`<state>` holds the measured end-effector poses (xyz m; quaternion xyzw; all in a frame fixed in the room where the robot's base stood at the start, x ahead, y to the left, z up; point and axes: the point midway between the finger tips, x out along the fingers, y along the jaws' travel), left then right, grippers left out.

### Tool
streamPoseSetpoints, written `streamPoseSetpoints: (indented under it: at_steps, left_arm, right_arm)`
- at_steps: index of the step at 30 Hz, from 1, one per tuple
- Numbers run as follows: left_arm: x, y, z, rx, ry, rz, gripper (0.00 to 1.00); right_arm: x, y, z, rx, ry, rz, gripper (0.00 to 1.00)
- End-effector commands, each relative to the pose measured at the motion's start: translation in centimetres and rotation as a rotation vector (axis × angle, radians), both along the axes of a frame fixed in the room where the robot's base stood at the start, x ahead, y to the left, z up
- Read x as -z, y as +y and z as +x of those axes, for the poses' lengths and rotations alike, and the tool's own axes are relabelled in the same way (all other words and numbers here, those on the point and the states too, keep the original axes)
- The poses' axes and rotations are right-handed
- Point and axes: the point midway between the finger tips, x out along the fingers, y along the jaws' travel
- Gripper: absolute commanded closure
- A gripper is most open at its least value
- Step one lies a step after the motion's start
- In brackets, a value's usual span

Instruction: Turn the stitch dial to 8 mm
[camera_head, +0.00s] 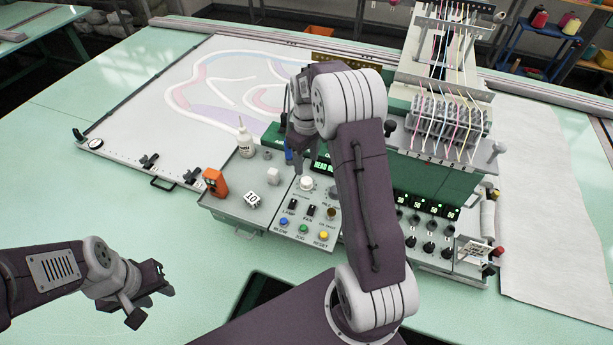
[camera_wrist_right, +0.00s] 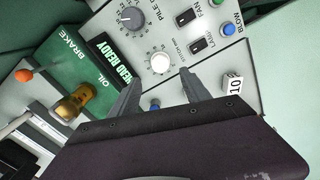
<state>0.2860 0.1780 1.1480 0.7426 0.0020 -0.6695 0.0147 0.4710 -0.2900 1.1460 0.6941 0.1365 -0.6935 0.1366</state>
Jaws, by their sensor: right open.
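My right gripper (camera_wrist_right: 159,80) is open and empty. Its fingertips point at the panel on either side of the white dial's line, seemingly short of it; contact is not visible. In the head view my right gripper (camera_head: 297,160) hangs above the panel. My left gripper (camera_head: 150,296) appears open and empty, above the table at lower left.
A grey-black pile dial (camera_wrist_right: 131,17) is beside the white dial. A "10" block (camera_head: 252,200), orange device (camera_head: 215,182) and white bottle (camera_head: 245,143) stand left.

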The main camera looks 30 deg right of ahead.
Motion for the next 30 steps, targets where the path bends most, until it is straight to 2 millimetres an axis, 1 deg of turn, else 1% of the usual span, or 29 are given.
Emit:
streamPoseSetpoints:
  at_steps: [2,9,12,16,23,24,26,27,30]
  left_arm:
    - [-0.4,0.0,0.0,0.0,0.0,0.0,0.64]
    - [-2.1,0.0,0.0,0.0,0.0,0.0,0.64]
    - [-2.6,0.0,0.0,0.0,0.0,0.0,0.64]
    - [-2.8,0.0,0.0,0.0,0.0,0.0,0.64]
    - [-2.7,0.0,0.0,0.0,0.0,0.0,0.64]
    - [-2.7,0.0,0.0,0.0,0.0,0.0,0.64]
    - [-2.7,0.0,0.0,0.0,0.0,0.0,0.64]
    - [-2.7,0.0,0.0,0.0,0.0,0.0,0.64]
    - [-2.7,0.0,0.0,0.0,0.0,0.0,0.64]
  right_arm:
    - [0.9,0.0,-0.1,0.001,0.005,0.001,0.45]
    - [5.8,0.1,-0.2,0.002,0.007,0.002,0.45]
    - [7.4,0.1,-0.2,0.003,0.006,0.002,0.45]
    - [8.6,0.0,-0.1,0.003,0.003,0.001,0.45]
    - [9.0,0.0,0.0,0.003,0.0,0.0,0.45]
    - [8.9,0.0,0.0,0.003,0.0,0.0,0.48]
    - [8.9,0.0,0.0,0.003,0.0,0.0,0.64]
    - [8.9,0.0,0.0,0.003,0.0,0.0,0.76]
    - [8.9,0.0,0.0,0.003,0.0,0.0,1.0]
